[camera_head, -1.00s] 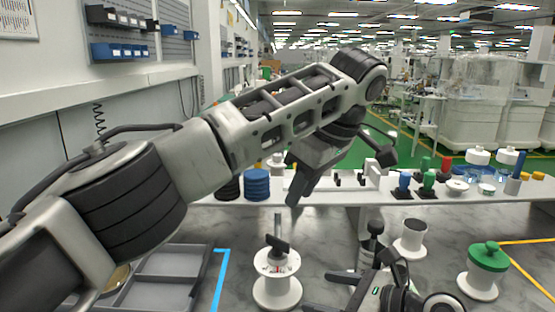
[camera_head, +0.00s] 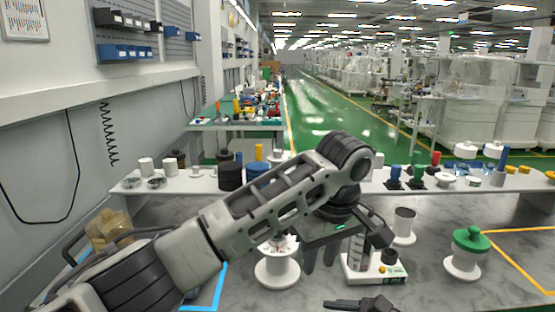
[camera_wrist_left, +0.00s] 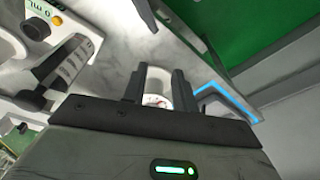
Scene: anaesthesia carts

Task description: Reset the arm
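My left arm reaches in from the left in the head view, and its gripper (camera_head: 322,262) points down over the table between a white spool-shaped stand (camera_head: 277,272) and a white device with a graduated column (camera_head: 357,250). In the left wrist view the left gripper's two dark fingers (camera_wrist_left: 158,85) are apart, with nothing held. A white round thing shows beyond them, and the graduated column (camera_wrist_left: 68,65) lies to their left. Only a dark part of my right gripper (camera_head: 360,304) shows at the bottom edge; its fingers cannot be made out clearly.
A white cup-like stand (camera_head: 403,228) and a green-topped white stand (camera_head: 465,258) are on the right of the grey table. A raised white shelf (camera_head: 215,182) along the back holds dark and blue discs, valves and jars. Blue and yellow tape marks the table.

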